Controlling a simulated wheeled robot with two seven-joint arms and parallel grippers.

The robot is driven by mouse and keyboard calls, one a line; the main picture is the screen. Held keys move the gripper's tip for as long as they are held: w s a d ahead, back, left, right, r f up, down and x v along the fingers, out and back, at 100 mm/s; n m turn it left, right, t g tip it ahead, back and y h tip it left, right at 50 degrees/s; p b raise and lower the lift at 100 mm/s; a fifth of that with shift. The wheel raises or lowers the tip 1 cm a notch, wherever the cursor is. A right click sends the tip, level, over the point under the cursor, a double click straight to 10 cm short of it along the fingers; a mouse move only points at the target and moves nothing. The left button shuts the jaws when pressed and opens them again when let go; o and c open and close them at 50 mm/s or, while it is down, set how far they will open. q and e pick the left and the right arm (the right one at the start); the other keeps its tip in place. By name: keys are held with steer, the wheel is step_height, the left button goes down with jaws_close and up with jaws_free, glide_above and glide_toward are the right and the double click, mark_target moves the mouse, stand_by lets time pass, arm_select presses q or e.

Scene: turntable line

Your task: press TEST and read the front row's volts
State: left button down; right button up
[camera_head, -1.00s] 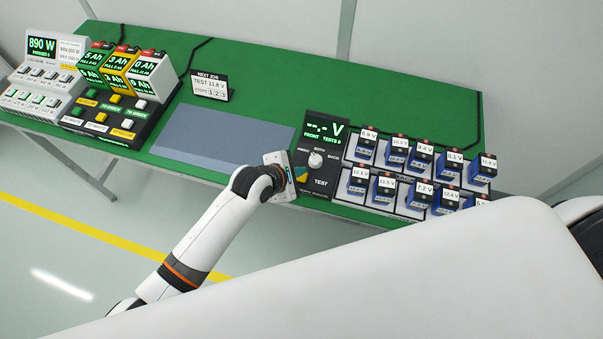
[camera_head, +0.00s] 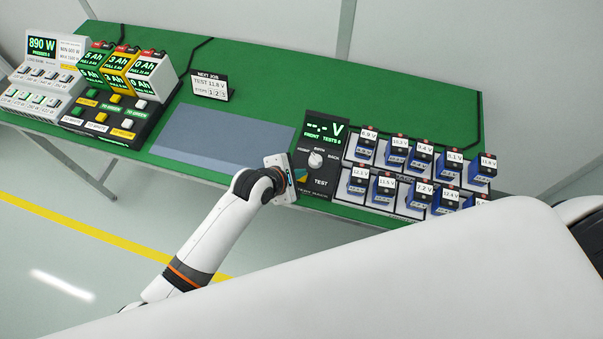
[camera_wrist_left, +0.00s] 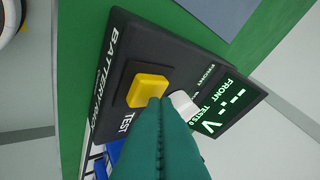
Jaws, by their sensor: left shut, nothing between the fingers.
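The black tester panel (camera_head: 325,132) stands right of the table's middle. Its green display (camera_head: 324,130) shows dashes, V, FRONT and TESTS 0. The white knob (camera_head: 316,159) sits below it among the FRONT, BOTH and BACK labels. The yellow TEST button (camera_wrist_left: 148,90) shows in the left wrist view, beside the knob (camera_wrist_left: 183,105). My left gripper (camera_wrist_left: 160,102) is shut and empty, its teal fingertips over the button's edge; I cannot tell whether they touch it. In the head view my left gripper (camera_head: 299,174) is at the panel's left side. My right gripper is not in view.
Two rows of blue batteries (camera_head: 384,187) with volt labels stand right of the panel. A grey mat (camera_head: 220,135) lies left of it, clear. A NEXT JOB card (camera_head: 210,86) reads TEST 11.8 V. Chargers and a load bank (camera_head: 42,75) stand far left.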

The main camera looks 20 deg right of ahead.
arm_select(q)
steer(key=shift+f, duration=0.35)
steer(key=shift+r, duration=0.1)
stand_by(0.3)
steer(key=shift+r+p, duration=0.8)
steer(key=shift+p, duration=0.3)
step_height(320, 180, up, 5)
steer(key=p, duration=0.5)
steer(key=shift+p, duration=0.4)
steer(key=shift+a, duration=0.1)
